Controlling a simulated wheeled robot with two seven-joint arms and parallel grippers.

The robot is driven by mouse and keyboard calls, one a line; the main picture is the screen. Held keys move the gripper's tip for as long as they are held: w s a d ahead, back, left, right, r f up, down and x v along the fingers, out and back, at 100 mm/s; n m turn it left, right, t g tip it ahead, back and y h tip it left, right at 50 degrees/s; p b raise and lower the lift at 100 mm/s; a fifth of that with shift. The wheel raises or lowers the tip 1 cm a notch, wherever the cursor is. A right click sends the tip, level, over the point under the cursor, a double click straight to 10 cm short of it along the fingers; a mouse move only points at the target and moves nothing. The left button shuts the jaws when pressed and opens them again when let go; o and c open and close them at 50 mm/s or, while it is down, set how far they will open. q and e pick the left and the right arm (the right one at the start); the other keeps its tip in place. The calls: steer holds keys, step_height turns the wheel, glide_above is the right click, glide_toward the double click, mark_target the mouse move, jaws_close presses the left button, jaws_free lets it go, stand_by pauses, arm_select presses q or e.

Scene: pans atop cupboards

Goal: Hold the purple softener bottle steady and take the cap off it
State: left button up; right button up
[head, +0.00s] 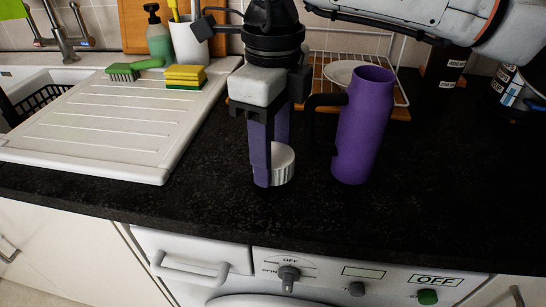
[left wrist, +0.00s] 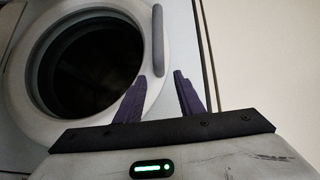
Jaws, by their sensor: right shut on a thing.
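The purple softener bottle (head: 362,128) stands on the dark counter in the head view, its top uncovered, with a dark handle-like shape at its left side. My right gripper (head: 272,166) points down left of the bottle, apart from it. It is shut on the white ribbed cap (head: 283,165), which is at or just above the counter; the near finger hides part of it. My left gripper (left wrist: 159,76) shows only in the left wrist view, its purple fingers apart and empty, in front of the washing machine door.
A white draining board (head: 105,125) with a yellow sponge (head: 185,76) and green brush (head: 135,68) lies to the left. A wire rack with a plate (head: 345,73) stands behind the bottle. The washing machine (head: 330,272) is below the counter. Counter right of the bottle is clear.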

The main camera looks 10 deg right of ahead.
steer(key=shift+f, duration=0.5)
steer(key=shift+f, duration=0.2)
steer(key=o, duration=1.1)
steer(key=shift+o, duration=0.2)
steer(key=shift+r, duration=0.1)
